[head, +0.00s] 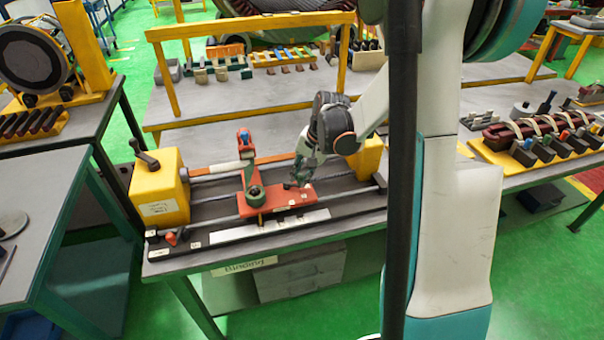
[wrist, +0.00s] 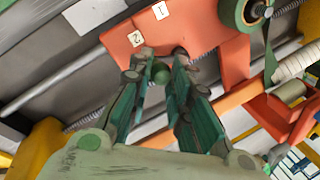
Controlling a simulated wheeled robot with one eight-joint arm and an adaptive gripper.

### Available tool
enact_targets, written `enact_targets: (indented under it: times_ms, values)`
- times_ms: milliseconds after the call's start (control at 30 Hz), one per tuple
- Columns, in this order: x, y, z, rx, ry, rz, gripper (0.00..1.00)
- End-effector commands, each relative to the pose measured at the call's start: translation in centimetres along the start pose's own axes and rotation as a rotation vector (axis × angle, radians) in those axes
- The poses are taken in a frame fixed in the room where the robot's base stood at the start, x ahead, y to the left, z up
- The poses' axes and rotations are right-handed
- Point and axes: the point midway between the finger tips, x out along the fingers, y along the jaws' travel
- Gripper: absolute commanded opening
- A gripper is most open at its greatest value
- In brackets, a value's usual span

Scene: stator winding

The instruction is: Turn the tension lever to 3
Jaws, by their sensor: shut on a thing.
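The red-orange carriage plate (head: 272,205) sits on the rails of the yellow-ended winding bench. It also fills the upper middle of the wrist view (wrist: 205,40), with a white label "1" (wrist: 160,11) and a label "2" (wrist: 136,39). My gripper (head: 299,180) is low over the plate's right part. In the wrist view my gripper (wrist: 155,58) is shut on the tension lever, whose dark green round knob (wrist: 160,74) shows between the fingers. The fingers hide most of the lever, so its exact setting cannot be told. No label 3 is readable.
A green spool (head: 256,196) stands on the carriage left of my gripper, and an upright red part (head: 245,140) rises behind it. Yellow end housings (head: 160,188) flank the rails. A yellow frame (head: 250,25) stands behind.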

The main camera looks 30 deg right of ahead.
Motion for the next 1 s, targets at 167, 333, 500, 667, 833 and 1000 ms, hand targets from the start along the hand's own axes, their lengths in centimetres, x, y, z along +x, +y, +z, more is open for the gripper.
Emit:
enact_targets:
  times_ms: [167, 333, 500, 667, 833, 1000]
  values:
    - [0.1, -0.1, -0.5, -0.072, -0.023, 0.000, 0.00]
    - [0.2, -0.3, -1.2, -0.220, -0.070, 0.001, 0.00]
    - [0.2, -0.5, -1.6, -0.317, -0.100, 0.000, 0.00]
    - [0.1, -0.5, -1.6, -0.334, -0.105, 0.000, 0.00]
    - [0.1, -0.5, -1.6, -0.333, -0.104, 0.000, 0.00]
    - [0.1, -0.5, -1.6, -0.332, -0.104, 0.000, 0.40]
